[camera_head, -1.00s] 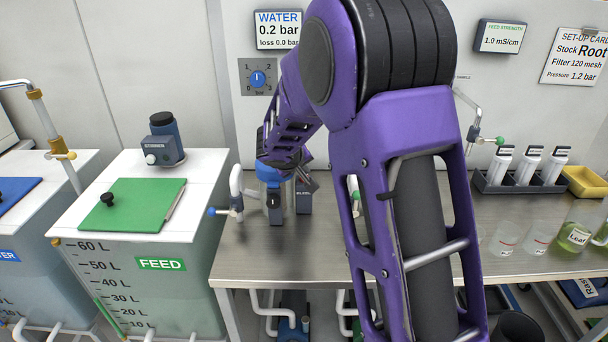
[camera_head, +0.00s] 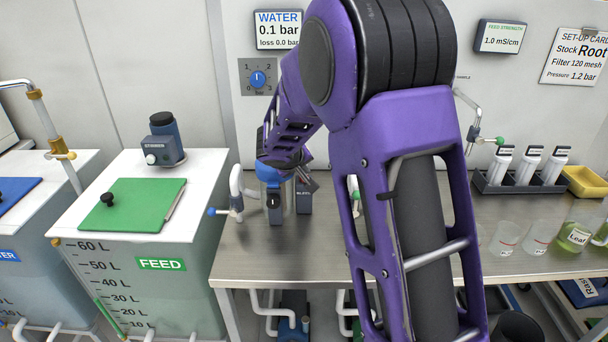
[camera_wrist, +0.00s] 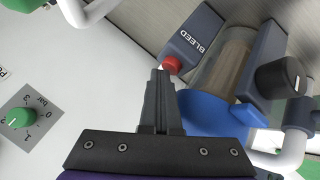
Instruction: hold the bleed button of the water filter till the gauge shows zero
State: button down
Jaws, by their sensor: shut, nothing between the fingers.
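The water filter has a blue head (camera_wrist: 215,115) and a clear bowl (camera_wrist: 228,62) in the wrist view. Its grey block marked BLEED (camera_wrist: 193,38) carries a red button (camera_wrist: 171,65). My gripper (camera_wrist: 160,74) is shut and empty, with its fingertips right at the red button. They look to be touching it, though the exact contact is hard to tell. In the head view the filter's blue head (camera_head: 268,174) and the BLEED block (camera_head: 304,201) show beneath my arm, which hides the button. The WATER gauge (camera_head: 278,30) reads 0.1 bar, loss 0.0 bar.
A blue dial (camera_head: 257,79) is on the wall below the gauge. A white pipe with a blue-handled tap (camera_head: 233,207) stands left of the filter. A black knob (camera_wrist: 278,77) sits beside the bowl. The bench front (camera_head: 270,262) is clear.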

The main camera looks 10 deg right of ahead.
jog(key=shift+r+p, duration=0.45)
jog(key=shift+r, duration=0.55)
jog(key=shift+r+p, duration=1.45)
jog(key=shift+r, duration=1.05)
